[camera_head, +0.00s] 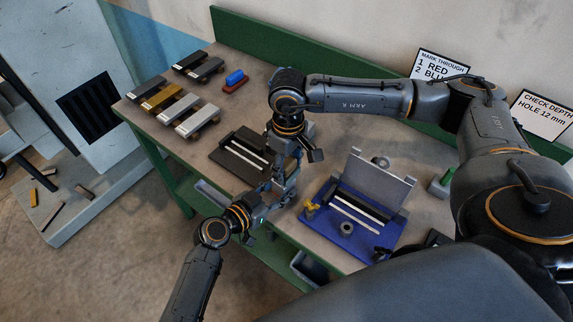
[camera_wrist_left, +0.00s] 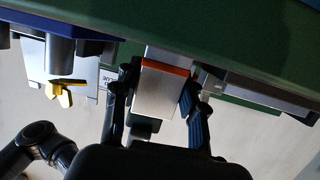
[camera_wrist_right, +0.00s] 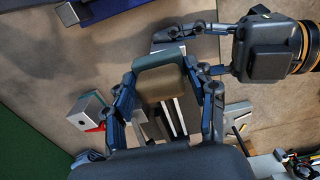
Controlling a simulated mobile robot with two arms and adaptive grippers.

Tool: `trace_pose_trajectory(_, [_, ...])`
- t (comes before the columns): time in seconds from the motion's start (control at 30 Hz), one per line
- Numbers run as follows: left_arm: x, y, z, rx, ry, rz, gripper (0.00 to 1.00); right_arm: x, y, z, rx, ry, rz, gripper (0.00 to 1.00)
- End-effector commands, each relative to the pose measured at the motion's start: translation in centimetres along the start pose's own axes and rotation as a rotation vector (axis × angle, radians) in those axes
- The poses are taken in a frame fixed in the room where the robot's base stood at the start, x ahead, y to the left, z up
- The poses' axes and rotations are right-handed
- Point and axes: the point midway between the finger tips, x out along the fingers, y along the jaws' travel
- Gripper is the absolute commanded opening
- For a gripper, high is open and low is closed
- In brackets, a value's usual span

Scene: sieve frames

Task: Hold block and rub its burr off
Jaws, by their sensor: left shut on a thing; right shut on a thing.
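My left gripper (camera_wrist_left: 160,75) is shut on a silver metal block (camera_wrist_left: 157,98) with an orange strip, seemingly the burr (camera_wrist_left: 166,67), along one edge. In the head view my left gripper (camera_head: 268,200) is at the bench's front edge, and the block is hard to make out. My right gripper (camera_wrist_right: 165,75) is shut on a two-tone block, teal and brown (camera_wrist_right: 162,85), seemingly the rubbing block. In the head view my right gripper (camera_head: 288,172) is just above the left one. The two held pieces appear close; I cannot tell whether they touch.
A black fixture (camera_head: 223,157) with pale rails lies left of my grippers. A blue fixture (camera_head: 370,240) with a raised grey plate stands to the right. Several bar-shaped blocks (camera_head: 201,121) and a blue piece on a red one (camera_head: 235,79) sit farther back.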

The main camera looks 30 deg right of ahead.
Motion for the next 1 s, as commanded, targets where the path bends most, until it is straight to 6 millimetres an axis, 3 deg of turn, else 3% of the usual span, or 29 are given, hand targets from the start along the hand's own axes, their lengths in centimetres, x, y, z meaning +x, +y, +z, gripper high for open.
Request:
trace_pose_trajectory(0.8, [0.0, 0.0, 0.1, 0.000, -0.001, 0.000, 0.00, -6.3, 4.3, 1.8, 0.003, -0.001, 0.002, 0.31])
trace_pose_trajectory(1.0, [0.0, 0.0, 0.1, 0.000, -0.002, 0.000, 0.00, -6.9, 4.6, 1.9, 0.002, -0.001, 0.002, 0.31])
